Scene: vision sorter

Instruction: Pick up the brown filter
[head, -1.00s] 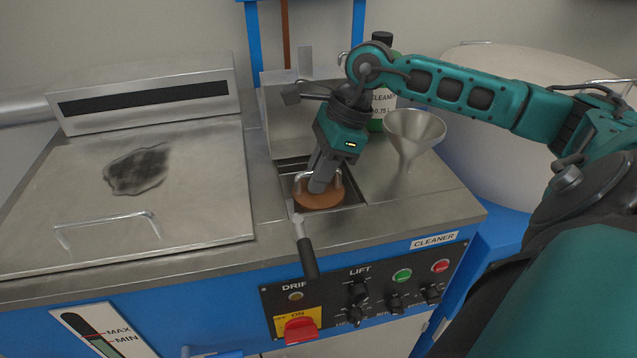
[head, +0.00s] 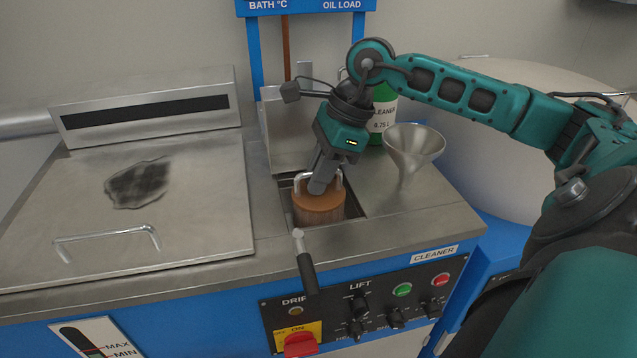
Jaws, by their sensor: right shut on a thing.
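The brown filter (head: 319,208) is a round, orange-brown cylinder with a metal loop handle on top. It stands upright in the square opening (head: 352,208) of the steel worktop, with its upper part raised above the opening. Its lower end is hidden in the opening. My right gripper (head: 321,187) reaches down from above and is shut on the filter's handle. My left gripper is not in view.
A metal funnel (head: 412,150) and a green cleaner bottle (head: 384,112) stand right of my wrist. A black-gripped lever (head: 306,268) is in front of the opening. A steel lid (head: 205,215) with a handle covers the left side.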

